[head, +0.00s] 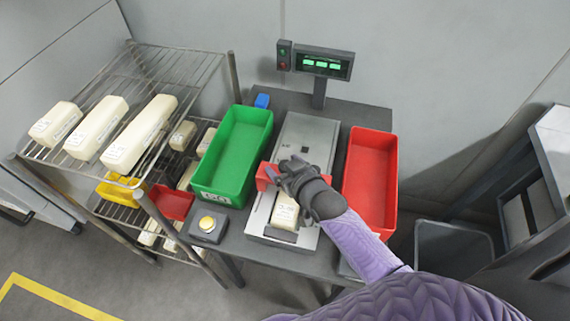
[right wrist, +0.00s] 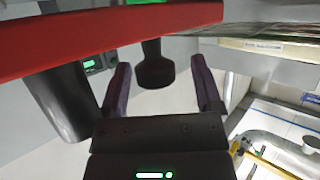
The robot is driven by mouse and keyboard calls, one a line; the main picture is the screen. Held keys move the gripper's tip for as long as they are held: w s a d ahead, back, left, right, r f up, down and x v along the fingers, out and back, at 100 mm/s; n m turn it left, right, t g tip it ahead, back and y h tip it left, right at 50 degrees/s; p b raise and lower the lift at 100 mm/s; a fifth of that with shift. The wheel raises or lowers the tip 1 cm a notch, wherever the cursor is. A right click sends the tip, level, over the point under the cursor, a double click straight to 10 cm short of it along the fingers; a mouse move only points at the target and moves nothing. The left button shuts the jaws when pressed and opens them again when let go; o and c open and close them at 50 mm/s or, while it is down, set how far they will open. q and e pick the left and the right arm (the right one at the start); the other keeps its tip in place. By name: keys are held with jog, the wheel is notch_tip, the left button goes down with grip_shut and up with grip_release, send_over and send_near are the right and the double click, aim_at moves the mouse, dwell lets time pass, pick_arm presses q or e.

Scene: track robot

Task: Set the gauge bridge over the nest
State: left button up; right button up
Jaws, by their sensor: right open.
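The red gauge bridge (head: 266,177) is at the middle of the grey metal nest plate (head: 306,135), mostly hidden behind my right gripper. It appears to span across the plate, above a labelled cream block (head: 286,211) at the plate's near end. My right gripper (head: 287,168) is at the bridge. In the right wrist view its two fingers (right wrist: 161,88) are apart, with a dark knob (right wrist: 155,68) showing between them and clear space on both sides. A red bar (right wrist: 110,35) crosses the top of that view. Whether the bridge is fully seated cannot be told. My left gripper is out of view.
A green bin (head: 235,150) stands left of the plate and a red bin (head: 371,180) right of it. A display (head: 324,64) stands behind. A wire rack (head: 150,62) at left holds several cream blocks.

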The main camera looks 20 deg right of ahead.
jog(key=shift+s+r, duration=0.25)
jog(key=shift+s, duration=0.05)
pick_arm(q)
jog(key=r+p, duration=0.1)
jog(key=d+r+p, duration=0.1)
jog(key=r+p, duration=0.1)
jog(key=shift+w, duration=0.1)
pick_arm(e)
jog(key=v, duration=0.9)
jog(key=shift+s, duration=0.15)
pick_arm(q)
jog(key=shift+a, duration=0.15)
pick_arm(e)
jog(key=shift+d+f, duration=0.1)
jog(key=shift+f, duration=0.05)
